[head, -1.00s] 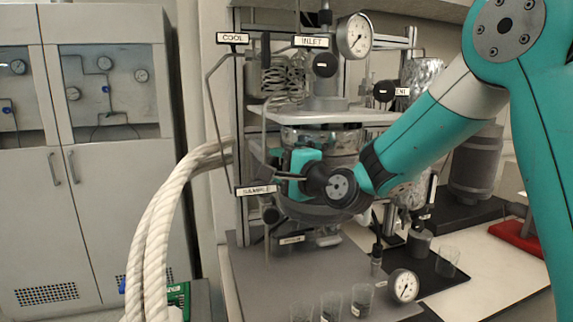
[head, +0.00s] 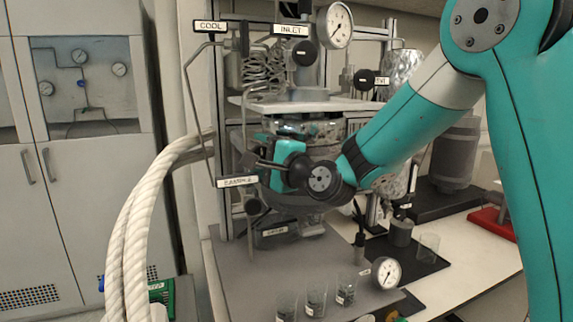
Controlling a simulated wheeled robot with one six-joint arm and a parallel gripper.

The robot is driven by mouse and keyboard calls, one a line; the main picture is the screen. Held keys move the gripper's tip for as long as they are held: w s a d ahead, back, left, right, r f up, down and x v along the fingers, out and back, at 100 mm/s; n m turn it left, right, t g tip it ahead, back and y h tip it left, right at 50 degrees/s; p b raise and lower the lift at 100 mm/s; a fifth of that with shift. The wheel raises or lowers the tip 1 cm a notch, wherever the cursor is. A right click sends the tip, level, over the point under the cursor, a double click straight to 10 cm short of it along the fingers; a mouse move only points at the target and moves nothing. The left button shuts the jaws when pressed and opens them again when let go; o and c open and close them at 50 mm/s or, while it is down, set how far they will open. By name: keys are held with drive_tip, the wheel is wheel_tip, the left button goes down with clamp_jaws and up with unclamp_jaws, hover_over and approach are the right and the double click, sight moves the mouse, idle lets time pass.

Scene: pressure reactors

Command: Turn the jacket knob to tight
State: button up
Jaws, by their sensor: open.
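My gripper (head: 250,160) is at the front left of the steel reactor vessel (head: 335,143). Its teal body hides part of the vessel, and its dark fingers point left, just above the SAMPLE label (head: 237,182). The fingers are open, and I see nothing held between them. No label reading JACKET is legible, so I cannot tell which knob is the jacket knob; it may be hidden by my gripper. A dark round knob (head: 253,206) sits below the fingers, beside the SAMPLE label.
Black knobs sit near the INLET label (head: 290,29) and the partly hidden VENT label (head: 381,81). Thick white hoses (head: 140,225) curve at left. Glass beakers (head: 316,298) and a loose gauge (head: 386,273) stand in front. The grey bench mat (head: 240,275) has free room at left.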

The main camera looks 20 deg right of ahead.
drive_tip(key=b+v, duration=0.8)
drive_tip(key=v, duration=0.9)
drive_tip(key=shift+b, duration=0.35)
drive_tip(key=s+a+f+n+g+y, duration=0.2)
drive_tip(key=s+a+f+n+g, duration=0.2)
drive_tip(key=a+f+n+g, duration=0.3)
drive_tip(key=s+a+f+n+g+h, duration=0.2)
drive_tip(key=s+f+n+g+h, duration=0.2)
drive_tip(key=s+f+n+g, duration=0.6)
drive_tip(key=s+f+n, duration=0.1)
drive_tip(key=s+n, duration=0.3)
drive_tip(key=n, duration=0.1)
drive_tip(key=shift+s+a+n+h, duration=0.3)
drive_tip(key=shift+s+a+h, duration=0.1)
